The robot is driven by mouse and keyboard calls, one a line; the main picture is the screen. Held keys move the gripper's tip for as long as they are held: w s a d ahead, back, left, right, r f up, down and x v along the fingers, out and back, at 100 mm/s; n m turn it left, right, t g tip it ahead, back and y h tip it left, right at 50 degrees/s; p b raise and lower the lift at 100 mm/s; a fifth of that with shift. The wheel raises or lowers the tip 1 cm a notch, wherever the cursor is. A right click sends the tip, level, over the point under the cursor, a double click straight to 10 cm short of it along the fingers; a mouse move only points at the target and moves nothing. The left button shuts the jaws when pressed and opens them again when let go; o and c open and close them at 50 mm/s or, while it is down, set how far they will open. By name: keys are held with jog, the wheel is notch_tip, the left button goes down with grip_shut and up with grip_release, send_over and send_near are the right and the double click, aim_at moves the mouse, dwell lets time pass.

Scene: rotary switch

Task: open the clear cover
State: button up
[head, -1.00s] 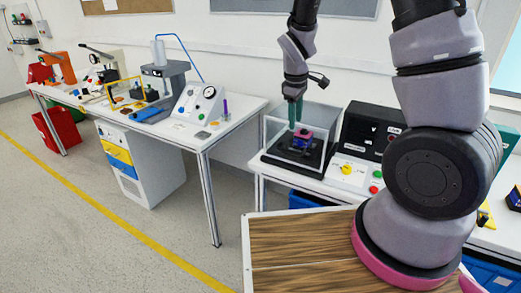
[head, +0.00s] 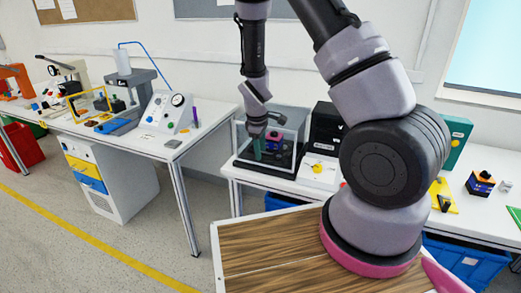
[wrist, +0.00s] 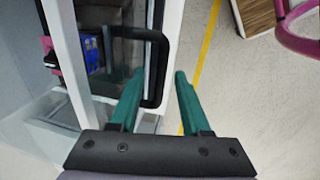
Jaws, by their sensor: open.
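The clear cover (head: 237,137) is a see-through box with a pale frame on the bench, over a dark base (head: 262,168). A blue and magenta block (head: 271,136) shows inside it, and its blue part (wrist: 93,55) shows in the wrist view. The cover's black bar handle (wrist: 158,50) stands out from its front. My gripper (wrist: 160,75) is open, its two teal fingers on either side of the handle's bar. In the head view my gripper (head: 264,151) is at the cover's front. I cannot tell whether either finger touches the handle.
A black instrument box (head: 325,128) and a white panel with a yellow knob (head: 317,168) stand right of the cover. A wood-topped surface (head: 270,245) is in front. Another bench (head: 160,145) is at the left. Open floor (wrist: 235,90) shows beside the cover in the wrist view.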

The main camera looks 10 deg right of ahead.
grip_shut()
dwell(1.4)
